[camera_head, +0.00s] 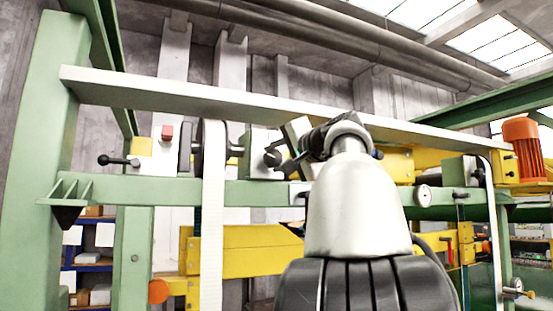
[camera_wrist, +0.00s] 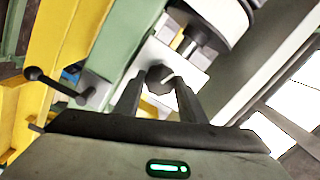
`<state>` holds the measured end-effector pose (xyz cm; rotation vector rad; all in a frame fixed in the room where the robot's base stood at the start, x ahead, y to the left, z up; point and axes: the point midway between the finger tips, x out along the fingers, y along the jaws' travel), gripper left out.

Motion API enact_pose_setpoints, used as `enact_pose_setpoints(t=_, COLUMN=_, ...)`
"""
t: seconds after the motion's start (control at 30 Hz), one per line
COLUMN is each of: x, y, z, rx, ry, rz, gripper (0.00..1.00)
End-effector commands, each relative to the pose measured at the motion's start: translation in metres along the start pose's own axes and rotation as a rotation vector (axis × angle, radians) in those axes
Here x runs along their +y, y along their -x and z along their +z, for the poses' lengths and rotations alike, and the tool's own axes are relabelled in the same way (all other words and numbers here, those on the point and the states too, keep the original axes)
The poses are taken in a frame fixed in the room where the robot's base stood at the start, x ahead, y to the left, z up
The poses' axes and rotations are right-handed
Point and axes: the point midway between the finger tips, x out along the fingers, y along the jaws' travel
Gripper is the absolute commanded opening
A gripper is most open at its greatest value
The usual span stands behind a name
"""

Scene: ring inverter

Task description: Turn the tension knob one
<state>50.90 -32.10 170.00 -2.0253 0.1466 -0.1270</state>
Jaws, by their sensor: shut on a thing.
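The dark tension knob (camera_head: 271,157) sits on the front of a pale box on the green beam, left of my arm in the head view. In the wrist view the dark knob (camera_wrist: 158,74) lies between the tips of my two fingers, in front of a white face. My gripper (camera_wrist: 160,88) is shut on it, one finger on each side. In the head view my gripper (camera_head: 283,160) reaches the knob from the right, and my wrist partly hides it. The knob's exact turn angle cannot be told.
A wheel with a white belt (camera_head: 212,225) stands left of the knob. A black ball-ended lever (camera_head: 118,161) and a red button (camera_head: 167,132) are farther left. A long pale beam (camera_head: 270,108) runs above.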

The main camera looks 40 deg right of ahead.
Motion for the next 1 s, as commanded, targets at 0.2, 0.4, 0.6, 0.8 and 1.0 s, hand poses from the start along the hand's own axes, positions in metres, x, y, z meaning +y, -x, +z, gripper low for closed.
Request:
enact_pose_setpoints(t=0.2, x=-0.0026, y=0.0007, z=-0.0015, rx=-0.008, ry=0.204, rz=0.008, gripper=0.15)
enact_pose_setpoints(t=0.4, x=-0.003, y=0.0004, z=-0.0013, rx=-0.019, ry=0.394, rz=0.019, gripper=0.15)
enact_pose_setpoints(t=0.6, x=-0.0038, y=0.0003, z=-0.0012, rx=-0.029, ry=0.583, rz=0.029, gripper=0.15)
enact_pose_setpoints(t=0.8, x=-0.0045, y=0.0007, z=-0.0012, rx=-0.039, ry=0.773, rz=0.04, gripper=0.15)
enact_pose_setpoints(t=1.0, x=-0.0051, y=0.0003, z=-0.0007, rx=-0.049, ry=0.962, rz=0.051, gripper=0.15)
